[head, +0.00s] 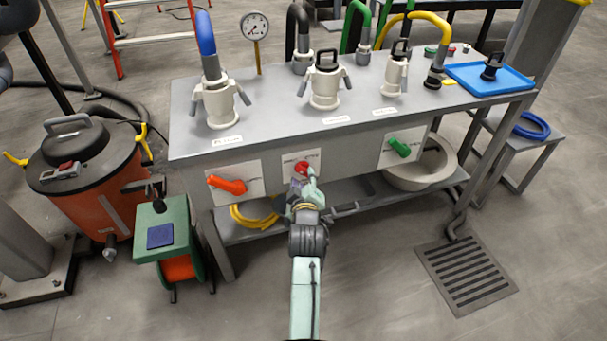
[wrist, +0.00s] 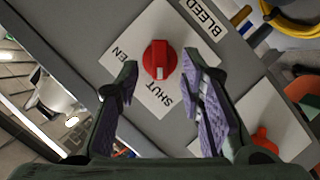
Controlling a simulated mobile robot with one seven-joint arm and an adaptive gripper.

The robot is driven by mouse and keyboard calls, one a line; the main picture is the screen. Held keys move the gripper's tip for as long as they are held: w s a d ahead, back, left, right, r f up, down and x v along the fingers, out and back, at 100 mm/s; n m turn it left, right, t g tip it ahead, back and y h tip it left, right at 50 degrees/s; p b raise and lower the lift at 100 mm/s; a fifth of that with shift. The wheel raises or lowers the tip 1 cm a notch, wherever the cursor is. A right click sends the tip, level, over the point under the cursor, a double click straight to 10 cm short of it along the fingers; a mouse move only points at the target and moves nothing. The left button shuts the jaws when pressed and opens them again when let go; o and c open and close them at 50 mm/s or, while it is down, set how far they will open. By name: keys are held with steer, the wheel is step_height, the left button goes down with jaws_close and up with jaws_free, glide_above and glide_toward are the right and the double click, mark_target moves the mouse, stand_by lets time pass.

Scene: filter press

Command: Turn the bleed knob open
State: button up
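In the head view the red knob (head: 302,167) is on the bench's front face, partly hidden by my gripper. My gripper (head: 307,187) is in front of it. In the wrist view my gripper (wrist: 160,88) is open, with a purple-padded finger on either side and below the knob. Nothing is between the fingers, and they appear apart from the knob.
An orange-red handle (head: 228,185) is to the left on the bench front and a green handle (head: 400,147) to the right. A shelf with yellow hose (head: 253,216) runs below. A green cart (head: 166,230) stands at left. A floor drain (head: 467,274) is at right.

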mark_target(303, 171)
steer(key=shift+x, duration=1.4)
steer(key=shift+c, duration=0.4)
jaws_close()
